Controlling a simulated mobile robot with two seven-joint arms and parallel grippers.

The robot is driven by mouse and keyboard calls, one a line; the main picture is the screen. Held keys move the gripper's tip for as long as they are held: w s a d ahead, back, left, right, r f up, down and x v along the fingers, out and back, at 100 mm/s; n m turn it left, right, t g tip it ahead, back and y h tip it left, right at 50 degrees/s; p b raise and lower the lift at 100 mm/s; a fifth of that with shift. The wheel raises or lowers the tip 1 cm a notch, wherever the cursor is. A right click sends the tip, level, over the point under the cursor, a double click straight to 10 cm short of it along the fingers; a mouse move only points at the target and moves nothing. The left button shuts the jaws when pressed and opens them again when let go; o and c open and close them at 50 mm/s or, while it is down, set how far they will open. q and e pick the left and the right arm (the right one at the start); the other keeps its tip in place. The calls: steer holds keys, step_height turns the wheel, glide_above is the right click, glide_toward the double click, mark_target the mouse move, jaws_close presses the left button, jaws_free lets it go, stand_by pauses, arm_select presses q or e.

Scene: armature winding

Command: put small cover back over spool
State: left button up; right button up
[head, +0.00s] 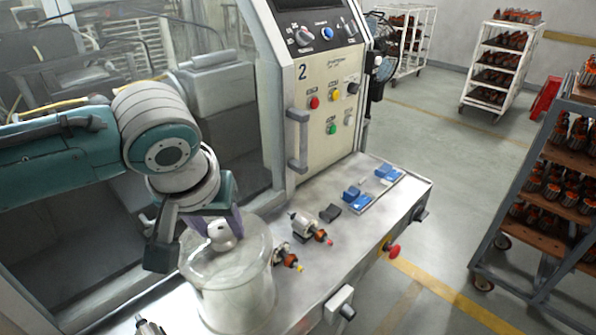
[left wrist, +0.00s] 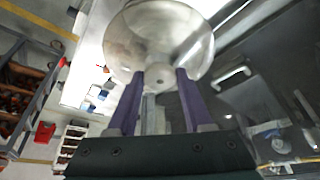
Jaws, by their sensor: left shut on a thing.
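The cover (head: 232,262) is a pale, see-through round piece with a knob on top, at the lower middle of the head view. In the left wrist view the cover (left wrist: 160,35) shows as a shiny round disc beyond the fingers. My left gripper (head: 222,232) comes down from above with its purple fingers shut on the knob; the fingers also show around the knob in the left wrist view (left wrist: 160,78). The cover looks upright, at the front left of the metal bench. I cannot make out the spool or whether the cover rests on anything. My right gripper is out of view.
Armatures (head: 308,226) with orange parts sit on holders right of the cover. Blue blocks (head: 357,199) lie further back on the bench (head: 395,212). The machine panel (head: 325,95) stands behind. A red knob (head: 393,251) is on the front edge. Loaded racks stand right.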

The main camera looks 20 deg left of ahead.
arm_select(q)
jaws_close()
stand_by(0.7)
